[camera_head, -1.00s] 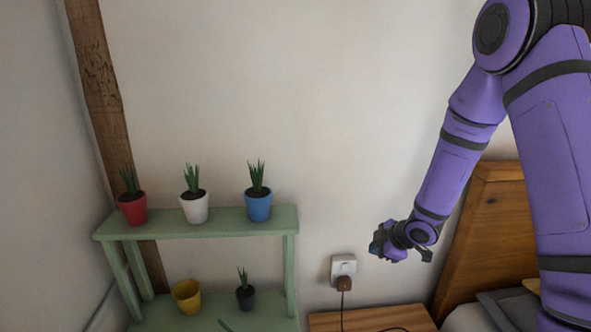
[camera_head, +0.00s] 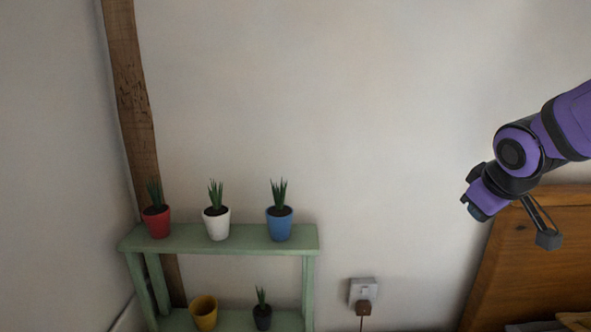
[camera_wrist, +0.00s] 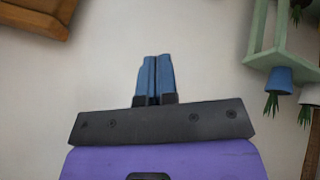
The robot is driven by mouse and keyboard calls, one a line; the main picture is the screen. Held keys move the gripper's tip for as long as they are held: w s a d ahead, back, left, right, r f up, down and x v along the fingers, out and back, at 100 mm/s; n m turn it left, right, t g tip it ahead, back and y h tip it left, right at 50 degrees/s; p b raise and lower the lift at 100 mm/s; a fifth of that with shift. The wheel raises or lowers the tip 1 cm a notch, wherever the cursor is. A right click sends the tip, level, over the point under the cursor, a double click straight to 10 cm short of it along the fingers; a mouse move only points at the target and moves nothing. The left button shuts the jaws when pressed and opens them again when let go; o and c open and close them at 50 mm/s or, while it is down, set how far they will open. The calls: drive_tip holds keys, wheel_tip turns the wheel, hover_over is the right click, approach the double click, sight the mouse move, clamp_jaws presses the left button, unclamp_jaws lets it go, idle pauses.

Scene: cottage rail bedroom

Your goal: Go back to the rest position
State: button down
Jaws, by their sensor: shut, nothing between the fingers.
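My gripper (camera_head: 474,209) is at the right of the head view, in front of the wall and just left of the wooden headboard (camera_head: 535,260). Its blue fingers (camera_wrist: 154,78) show in the middle of the wrist view, pressed together with nothing between them. Nothing touches the gripper in either view.
A green shelf (camera_head: 230,240) at the lower left bears a red pot (camera_head: 157,222), a white pot (camera_head: 217,225) and a blue pot (camera_head: 280,227) with plants. A yellow pot (camera_head: 204,313) and a dark pot (camera_head: 262,318) stand below. A wall socket (camera_head: 362,290) holds a brown plug. The middle wall is clear.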

drive_tip(key=s+a+r+m+y, duration=0.1)
drive_tip(key=s+r+m, duration=0.1)
drive_tip(key=s, duration=0.6)
drive_tip(key=s+a+r+m+g, duration=0.1)
drive_tip(key=s+a+r+m, duration=0.1)
drive_tip(key=s, duration=0.7)
drive_tip(key=shift+s+a+r+m+y, duration=0.25)
drive_tip(key=shift+r+m+y, duration=0.2)
drive_tip(key=shift+r, duration=0.35)
